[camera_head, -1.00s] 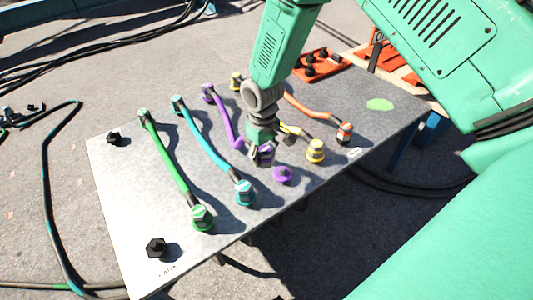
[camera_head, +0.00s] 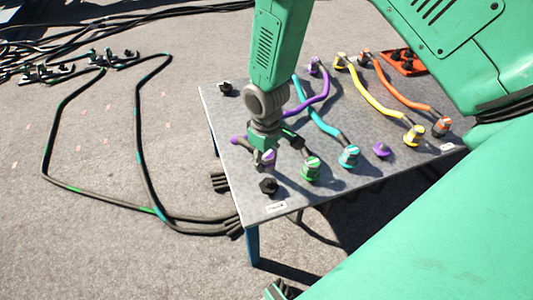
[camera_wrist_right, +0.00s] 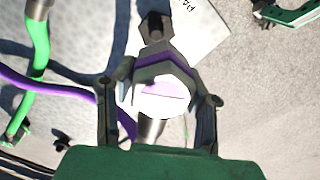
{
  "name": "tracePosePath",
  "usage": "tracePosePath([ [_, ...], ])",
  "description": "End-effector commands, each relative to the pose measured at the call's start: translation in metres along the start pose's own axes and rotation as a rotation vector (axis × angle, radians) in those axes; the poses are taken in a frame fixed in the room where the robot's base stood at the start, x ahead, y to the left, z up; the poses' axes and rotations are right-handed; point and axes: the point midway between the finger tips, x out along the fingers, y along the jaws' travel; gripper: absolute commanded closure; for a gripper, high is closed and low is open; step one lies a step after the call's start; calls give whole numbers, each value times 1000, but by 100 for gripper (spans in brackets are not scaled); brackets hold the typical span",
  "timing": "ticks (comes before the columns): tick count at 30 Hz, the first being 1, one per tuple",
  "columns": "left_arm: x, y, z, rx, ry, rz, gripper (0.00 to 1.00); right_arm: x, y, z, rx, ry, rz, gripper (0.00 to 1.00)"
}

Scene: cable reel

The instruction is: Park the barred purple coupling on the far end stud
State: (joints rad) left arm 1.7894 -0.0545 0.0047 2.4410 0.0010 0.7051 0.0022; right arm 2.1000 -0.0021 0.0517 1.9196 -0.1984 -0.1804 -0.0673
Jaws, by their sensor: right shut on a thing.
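My right gripper (camera_head: 263,153) is shut on the purple coupling (camera_head: 268,159) above the left end of the table. In the wrist view the coupling (camera_wrist_right: 160,96) sits between both fingers, its white face crossed by a purple bar. The purple cable (camera_head: 318,105) runs from the coupling back to its far fitting. A black stud (camera_head: 268,186) stands close by at the near left, beside a white label (camera_head: 277,206). In the wrist view this stud (camera_wrist_right: 155,27) is just beyond the coupling. A second black stud (camera_head: 225,88) stands at the far left corner. My left gripper is not in view.
Green (camera_head: 311,169), teal (camera_head: 349,156), yellow (camera_head: 414,135) and orange (camera_head: 441,126) couplings stand along the near edge. A bare purple stud (camera_head: 382,149) sits between teal and yellow. A red tray (camera_head: 404,61) lies at the back right. Black cables lie on the ground.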

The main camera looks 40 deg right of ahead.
Motion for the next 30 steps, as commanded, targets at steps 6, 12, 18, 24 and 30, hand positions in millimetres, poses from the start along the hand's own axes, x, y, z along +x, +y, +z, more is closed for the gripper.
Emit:
tracePosePath([
  [6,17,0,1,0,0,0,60,18,4,1,2,1,-5,95],
  [12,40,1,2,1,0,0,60,38,1,0,2,0,-1,95],
  [18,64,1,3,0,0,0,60,59,-1,0,1,-2,4,95],
  [24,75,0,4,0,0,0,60,78,1,1,2,-2,0,95],
  [30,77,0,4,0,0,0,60,87,2,1,2,0,-2,95],
])
